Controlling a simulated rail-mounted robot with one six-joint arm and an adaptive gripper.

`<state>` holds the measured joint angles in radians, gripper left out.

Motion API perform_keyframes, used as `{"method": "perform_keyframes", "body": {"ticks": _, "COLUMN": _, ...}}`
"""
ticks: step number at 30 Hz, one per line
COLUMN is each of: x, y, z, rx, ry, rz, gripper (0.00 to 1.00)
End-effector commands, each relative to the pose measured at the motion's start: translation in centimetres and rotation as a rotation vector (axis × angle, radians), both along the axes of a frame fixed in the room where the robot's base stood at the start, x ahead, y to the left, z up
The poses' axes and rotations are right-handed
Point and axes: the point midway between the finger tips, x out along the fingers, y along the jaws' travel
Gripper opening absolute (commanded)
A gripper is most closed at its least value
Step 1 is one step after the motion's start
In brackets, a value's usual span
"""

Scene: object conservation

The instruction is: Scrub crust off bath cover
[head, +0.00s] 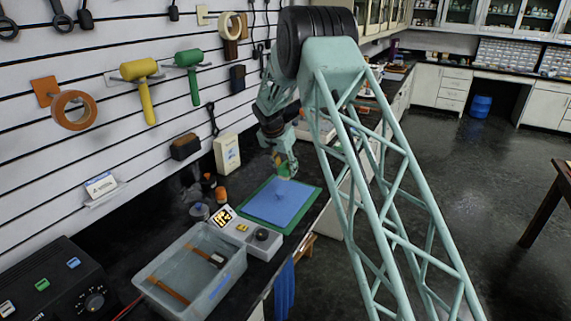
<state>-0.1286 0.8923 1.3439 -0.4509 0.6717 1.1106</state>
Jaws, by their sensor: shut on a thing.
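My gripper (285,166) hangs over the far part of a blue sheet (268,208) that lies on a larger green mat (312,191) on the dark bench. The gripper is shut on a small yellowish-green thing, mostly hidden by the fingers and too small to identify. A small darker mark or object (278,195) shows on the blue sheet below the gripper; I cannot tell whether it is crust. I cannot tell for certain which thing is the bath cover. A translucent tub (232,284) in front holds brown-handled tools, perhaps brushes.
A light device (262,252) with a dark round part stands between tub and mat. Small bottles (220,194) and a cream box (227,153) stand by the wall. A black dial unit (60,262) is at front left. A blue cloth (284,290) hangs at the bench edge.

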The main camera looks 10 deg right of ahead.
Motion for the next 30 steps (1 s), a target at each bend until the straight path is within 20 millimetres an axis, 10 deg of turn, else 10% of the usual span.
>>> {"method": "perform_keyframes", "body": {"ticks": 30, "x": -0.1, "y": -0.3, "z": 2.8, "rx": 0.000, "ry": 0.000, "rz": -0.004, "gripper": 0.19}}
